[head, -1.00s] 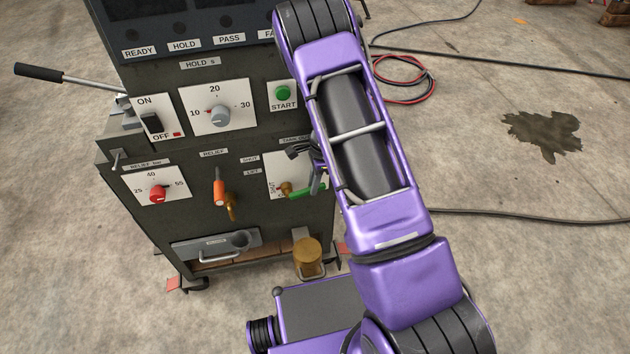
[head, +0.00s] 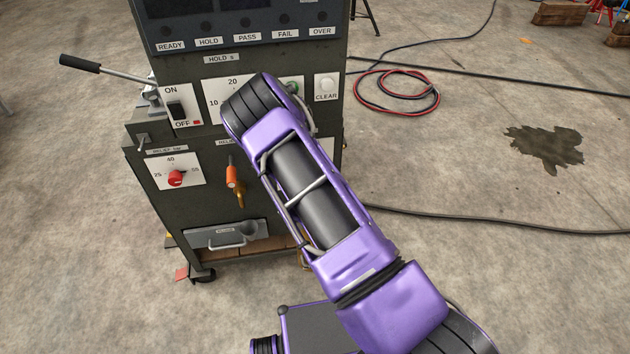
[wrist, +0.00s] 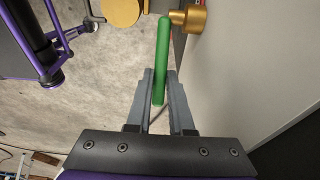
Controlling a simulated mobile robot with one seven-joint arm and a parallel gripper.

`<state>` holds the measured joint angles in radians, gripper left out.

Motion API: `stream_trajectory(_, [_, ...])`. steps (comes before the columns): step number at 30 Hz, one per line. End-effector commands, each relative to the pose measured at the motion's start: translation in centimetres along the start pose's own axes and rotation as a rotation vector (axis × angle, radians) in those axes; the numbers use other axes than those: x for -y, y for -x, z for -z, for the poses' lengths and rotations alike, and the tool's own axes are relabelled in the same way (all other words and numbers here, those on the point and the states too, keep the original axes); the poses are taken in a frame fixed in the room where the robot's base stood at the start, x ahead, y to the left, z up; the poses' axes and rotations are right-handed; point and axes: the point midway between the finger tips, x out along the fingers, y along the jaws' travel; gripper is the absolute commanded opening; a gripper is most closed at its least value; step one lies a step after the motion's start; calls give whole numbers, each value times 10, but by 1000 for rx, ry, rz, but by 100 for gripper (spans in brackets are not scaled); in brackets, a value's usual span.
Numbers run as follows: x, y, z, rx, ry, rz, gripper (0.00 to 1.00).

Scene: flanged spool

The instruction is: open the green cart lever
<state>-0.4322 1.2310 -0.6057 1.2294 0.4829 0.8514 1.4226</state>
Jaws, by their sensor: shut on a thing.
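The green lever (wrist: 163,50) shows in the wrist view as a rounded bar, its far end beside a brass valve fitting (wrist: 190,18) on the cart's panel. Its near part lies between the two grey fingers of my gripper (wrist: 160,80), which is shut on it. The bar runs nearly in line with the fingers. In the head view the dark cart (head: 270,205) stands upright, and my purple arm crosses in front of its right half. The arm hides the lever and my gripper there.
An orange-handled valve (head: 231,174) and a red knob (head: 175,178) are on the cart's front, left of my arm. A long black-gripped handle (head: 90,65) sticks out left. A hose coil (head: 400,92) and cables lie on the floor to the right. The wrist view shows the cart's panel (wrist: 245,75) close on the right.

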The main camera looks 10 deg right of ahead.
Motion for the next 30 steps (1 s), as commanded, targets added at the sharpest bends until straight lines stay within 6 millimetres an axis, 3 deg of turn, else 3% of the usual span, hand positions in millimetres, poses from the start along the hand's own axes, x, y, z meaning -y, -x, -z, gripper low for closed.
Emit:
stream_trajectory(16, [-1, 10, -11, -194, 3, -6, 0])
stream_trajectory(30, [-1, 15, -13, -227, -1, -4, 0])
